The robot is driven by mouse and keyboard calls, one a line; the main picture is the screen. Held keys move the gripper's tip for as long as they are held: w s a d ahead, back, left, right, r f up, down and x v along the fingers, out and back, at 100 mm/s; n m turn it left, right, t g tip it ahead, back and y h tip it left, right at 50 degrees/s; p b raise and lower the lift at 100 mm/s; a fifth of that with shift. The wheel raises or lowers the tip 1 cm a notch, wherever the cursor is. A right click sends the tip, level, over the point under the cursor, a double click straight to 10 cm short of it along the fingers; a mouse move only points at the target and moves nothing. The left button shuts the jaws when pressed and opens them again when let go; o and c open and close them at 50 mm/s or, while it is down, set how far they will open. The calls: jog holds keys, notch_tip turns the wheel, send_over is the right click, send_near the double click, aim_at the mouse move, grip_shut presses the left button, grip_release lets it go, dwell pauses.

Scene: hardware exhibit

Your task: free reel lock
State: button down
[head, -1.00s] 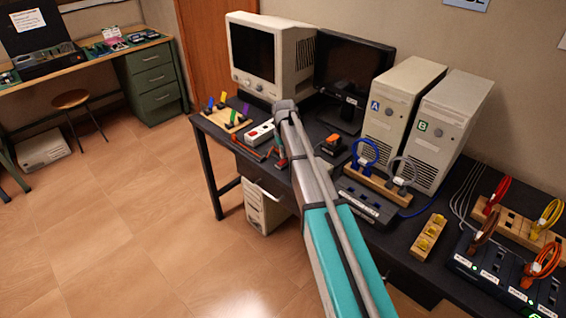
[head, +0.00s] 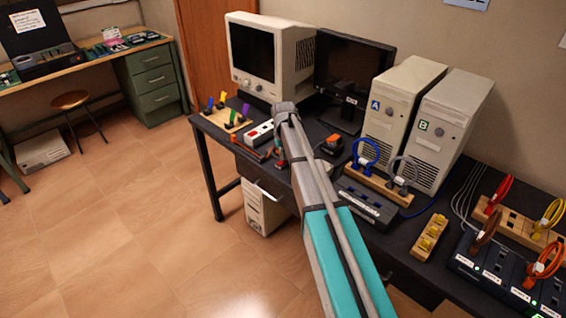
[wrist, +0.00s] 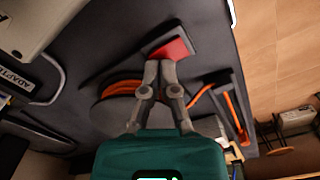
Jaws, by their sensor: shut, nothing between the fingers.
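In the wrist view, a dark round reel (wrist: 110,112) with orange cord wound on it lies on the black tabletop, partly hidden behind my gripper. A red block (wrist: 172,50) on a dark bar sits just beyond my fingertips; it looks like the reel lock. My gripper (wrist: 158,66) is shut and empty, its tips at or very near the red block's edge; I cannot tell whether they touch. In the head view, my arm hides most of the reel area, and orange cord (head: 264,155) shows left of it.
A black and orange tool-like part (wrist: 230,108) lies close at right in the wrist view. In the head view, a white power strip (head: 259,134), a monitor (head: 350,75), computer towers (head: 398,105) and a peg board (head: 222,121) crowd the bench.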

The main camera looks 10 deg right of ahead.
jog(key=shift+f+b, duration=0.3)
jog(key=shift+r, duration=0.15)
dwell(0.3)
jog(key=shift+r+p, duration=3.4)
jog(key=shift+p, duration=0.15)
jog(key=s+m, duration=0.1)
jog(key=s, duration=2.8)
jog(key=shift+s+d, duration=0.15)
jog(key=shift+d, duration=0.1)
